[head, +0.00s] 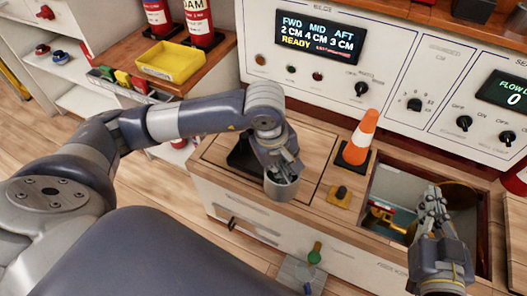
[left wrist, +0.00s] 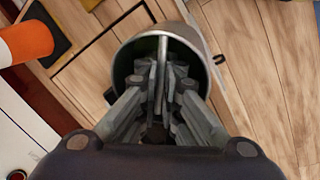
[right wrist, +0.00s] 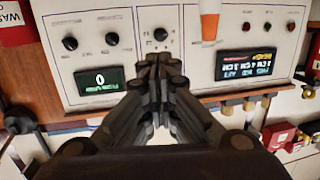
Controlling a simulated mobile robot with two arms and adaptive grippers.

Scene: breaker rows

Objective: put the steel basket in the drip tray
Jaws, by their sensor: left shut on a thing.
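The steel basket (head: 280,188) is a small grey metal cup, held at the front edge of the wooden counter (head: 316,165). My left gripper (head: 282,172) is shut on it from above. In the left wrist view the round rim of the basket (left wrist: 203,45) surrounds the fingers, which reach inside it. My right gripper (head: 431,208) is empty, its fingers together, above the open compartment (head: 385,180) at the right. A shallow yellow tray (head: 171,61) sits on the side counter; I cannot tell whether it is the drip tray.
An orange and white cone (head: 360,138) and a yellow block with a black knob (head: 341,195) stand between my grippers. A dark object (head: 243,154) is partly hidden behind the left gripper. A control panel (head: 400,75) runs along the back. Red canisters (head: 199,22) stand behind the yellow tray.

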